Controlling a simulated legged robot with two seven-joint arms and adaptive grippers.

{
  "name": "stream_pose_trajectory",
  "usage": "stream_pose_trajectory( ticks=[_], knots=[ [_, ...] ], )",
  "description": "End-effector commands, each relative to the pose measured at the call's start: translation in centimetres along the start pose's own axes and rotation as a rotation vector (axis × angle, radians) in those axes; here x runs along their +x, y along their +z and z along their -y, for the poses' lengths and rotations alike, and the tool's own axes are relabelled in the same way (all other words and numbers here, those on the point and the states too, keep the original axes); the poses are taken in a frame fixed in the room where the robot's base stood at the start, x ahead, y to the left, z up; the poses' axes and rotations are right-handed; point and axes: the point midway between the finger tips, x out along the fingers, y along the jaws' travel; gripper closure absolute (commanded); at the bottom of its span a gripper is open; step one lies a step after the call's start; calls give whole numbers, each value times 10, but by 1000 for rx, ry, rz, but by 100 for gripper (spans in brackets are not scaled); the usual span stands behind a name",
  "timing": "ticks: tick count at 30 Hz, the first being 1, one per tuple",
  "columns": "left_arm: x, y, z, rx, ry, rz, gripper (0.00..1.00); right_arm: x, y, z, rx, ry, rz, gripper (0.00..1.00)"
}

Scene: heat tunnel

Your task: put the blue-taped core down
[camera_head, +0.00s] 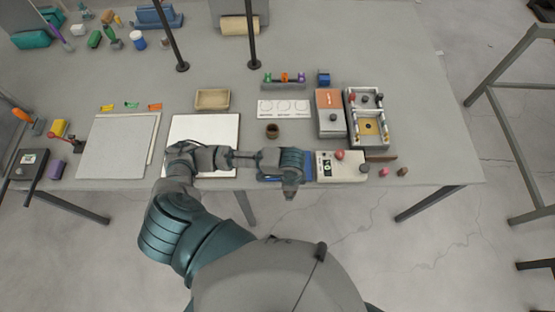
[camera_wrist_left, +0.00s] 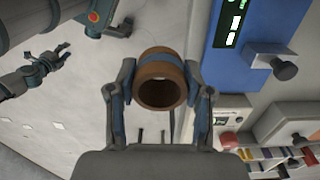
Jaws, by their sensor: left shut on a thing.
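The blue-taped core is a brown ring (camera_wrist_left: 160,92) with a blue band, seen in the left wrist view. My left gripper (camera_wrist_left: 160,85) is shut on it, one finger on each side, with the open bore facing the camera. In the head view my left gripper (camera_head: 291,188) hangs at the table's front edge, over the blue unit; the core cannot be made out there. Another brown ring-shaped piece (camera_head: 272,131) stands on the table below a white card with three circles (camera_head: 284,108). My right gripper (camera_wrist_left: 38,72) shows small at the left of the wrist view; its opening is unclear.
The blue unit (camera_head: 307,165) lies beside a pale control box (camera_head: 341,167) with a red knob. An orange-and-grey box (camera_head: 330,112) and a framed fixture (camera_head: 368,118) stand behind. A beige tray (camera_head: 212,99) and white board (camera_head: 204,132) lie left. The table's right end is clear.

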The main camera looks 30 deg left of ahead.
Motion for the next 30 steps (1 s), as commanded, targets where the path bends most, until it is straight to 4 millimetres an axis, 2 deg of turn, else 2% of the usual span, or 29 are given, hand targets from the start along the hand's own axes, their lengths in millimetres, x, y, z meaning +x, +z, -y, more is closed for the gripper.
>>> stream_pose_trajectory(
  ticks=[2, 5, 12, 18, 21, 25, 30],
  knots=[
    [2, 4, 1, 26, 0, -2, 87, -1, 1, -4, -2, 4, 1, 60],
    [4, 10, 18, 34, -3, 0, 87, -2, 2, -6, -3, 7, 3, 60],
    [9, 28, 86, 31, -3, -1, 87, -6, 6, -7, -4, 8, 8, 60],
    [13, 41, 132, 32, -1, -1, 87, -9, 5, -4, -3, 5, 8, 60],
    [14, 43, 144, 34, -2, -2, 87, -9, 4, -1, -1, 1, 7, 60],
    [18, 44, 148, 36, -1, -1, 87, -10, 4, 1, 0, -1, 7, 60],
    [41, 45, 148, 36, 2, -2, 87, -12, 4, 1, 0, -1, 7, 60]
  ],
)
